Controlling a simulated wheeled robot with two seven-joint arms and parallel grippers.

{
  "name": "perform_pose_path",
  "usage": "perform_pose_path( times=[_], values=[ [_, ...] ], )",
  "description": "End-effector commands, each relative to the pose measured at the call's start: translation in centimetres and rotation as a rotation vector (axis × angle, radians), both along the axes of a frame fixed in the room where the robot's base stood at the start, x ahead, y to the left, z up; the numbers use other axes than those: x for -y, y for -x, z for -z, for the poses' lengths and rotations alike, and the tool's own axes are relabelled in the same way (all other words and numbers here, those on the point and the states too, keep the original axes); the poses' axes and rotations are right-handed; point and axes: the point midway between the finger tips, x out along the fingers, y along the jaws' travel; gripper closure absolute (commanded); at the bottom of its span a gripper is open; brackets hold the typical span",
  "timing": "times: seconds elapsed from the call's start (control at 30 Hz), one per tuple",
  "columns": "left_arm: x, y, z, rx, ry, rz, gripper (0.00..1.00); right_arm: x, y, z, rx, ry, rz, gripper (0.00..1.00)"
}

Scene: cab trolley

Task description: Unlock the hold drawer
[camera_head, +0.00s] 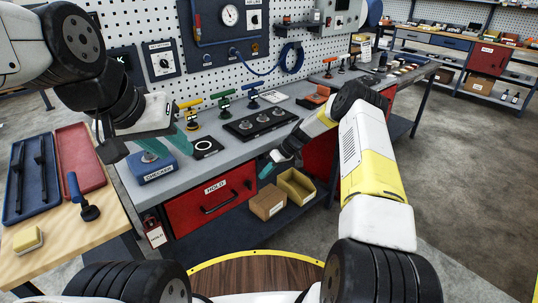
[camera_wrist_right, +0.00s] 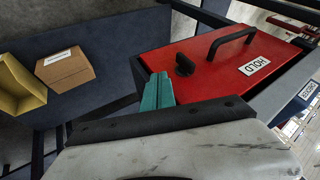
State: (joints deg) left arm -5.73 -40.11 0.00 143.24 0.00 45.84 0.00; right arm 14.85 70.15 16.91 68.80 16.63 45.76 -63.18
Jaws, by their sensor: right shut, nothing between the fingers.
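The red hold drawer (camera_head: 188,214) is under the grey bench in the head view and looks closed. It has a HOLD label and a black bar handle (camera_head: 217,206). In the right wrist view the red drawer front (camera_wrist_right: 165,55) shows the handle (camera_wrist_right: 232,40) and a black knob (camera_wrist_right: 184,65). My right gripper (camera_head: 265,171) is at the right end of the drawer; its teal fingers (camera_wrist_right: 158,91) are shut and empty, just beside the knob, contact unclear. My left gripper (camera_head: 166,142) is open above the blue degrease box (camera_head: 155,170).
A red lock with a tag (camera_head: 154,232) hangs left of the drawer. A cardboard box (camera_head: 267,202) and a yellow bin (camera_head: 296,188) stand on the lower shelf. Several coloured-handled tools and a black socket panel (camera_head: 260,123) occupy the benchtop. A wooden table (camera_head: 75,245) is at left.

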Motion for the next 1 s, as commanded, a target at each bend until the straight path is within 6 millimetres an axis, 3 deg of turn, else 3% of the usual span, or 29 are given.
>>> perform_pose_path(
  times=[0.1,0.3,1.0],
  values=[
    [0.0,0.0,0.0,0.000,0.000,0.000,0.64,-1.6,1.1,0.0,0.000,0.000,-0.002,1.00],
    [0.0,0.0,0.0,0.000,0.000,0.000,0.64,-3.0,2.2,0.0,0.000,0.000,0.000,1.00],
    [0.0,0.0,0.0,0.000,0.000,0.000,0.64,-3.4,1.8,-0.1,0.000,0.000,0.000,1.00]
  ],
)
